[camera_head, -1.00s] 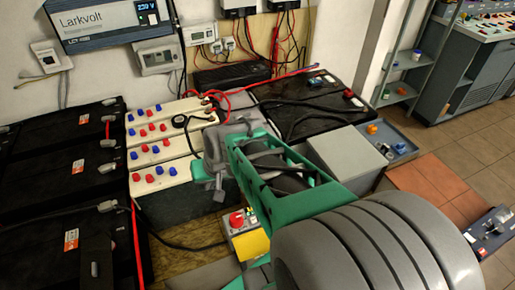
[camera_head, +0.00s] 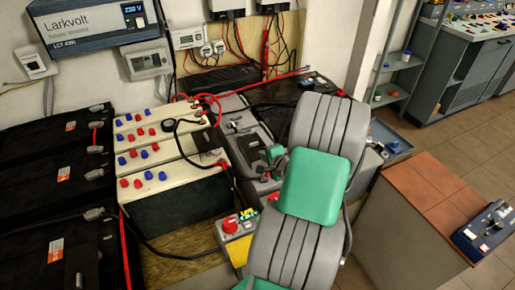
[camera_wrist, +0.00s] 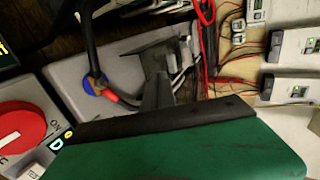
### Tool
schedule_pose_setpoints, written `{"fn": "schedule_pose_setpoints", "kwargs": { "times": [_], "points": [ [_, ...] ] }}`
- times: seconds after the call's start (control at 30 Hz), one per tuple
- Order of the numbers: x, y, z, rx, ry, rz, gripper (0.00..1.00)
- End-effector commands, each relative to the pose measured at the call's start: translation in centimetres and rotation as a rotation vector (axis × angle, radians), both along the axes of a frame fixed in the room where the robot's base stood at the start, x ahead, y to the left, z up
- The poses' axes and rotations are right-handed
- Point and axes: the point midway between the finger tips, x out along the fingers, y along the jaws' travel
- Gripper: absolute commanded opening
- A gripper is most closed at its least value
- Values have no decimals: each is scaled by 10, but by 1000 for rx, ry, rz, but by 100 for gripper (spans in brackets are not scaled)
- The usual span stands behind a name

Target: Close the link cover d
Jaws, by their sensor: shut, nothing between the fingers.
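In the wrist view my gripper (camera_wrist: 157,92) shows as narrow grey fingers held together, beyond the broad green body with a black edge. Nothing shows between them. A letter D mark (camera_wrist: 57,143) shows at the left end of that black edge, beside a red rotary switch (camera_wrist: 22,130) marked ON. Behind the fingers is a pale grey surface with a blue terminal (camera_wrist: 95,84) and a red-ended lug on a black cable. I cannot clearly make out link cover d or its angle. In the head view my arm hides much of the grey equipment (camera_head: 263,186).
White-topped batteries (camera_head: 160,150) with red and blue caps stand left of my arm, and black batteries (camera_head: 60,170) further left. Loose cables cross the area. An orange-topped cabinet (camera_head: 425,190) is at right.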

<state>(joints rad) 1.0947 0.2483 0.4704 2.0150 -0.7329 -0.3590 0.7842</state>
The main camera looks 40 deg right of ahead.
Motion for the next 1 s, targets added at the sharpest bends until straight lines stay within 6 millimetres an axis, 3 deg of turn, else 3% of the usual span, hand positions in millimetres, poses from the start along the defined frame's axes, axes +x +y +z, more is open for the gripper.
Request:
{"fn": "schedule_pose_setpoints", "kwargs": {
  "times": [0.1, 0.3, 0.77, 1.0],
  "points": [
    [23, -5, -12, 1, 1, 4, 0],
    [50, -14, -10, -2, 0, 3, 0],
    [57, -16, -10, 0, 0, 1, 0],
    [81, -22, -12, -3, 0, 5, 0]
  ]
}}
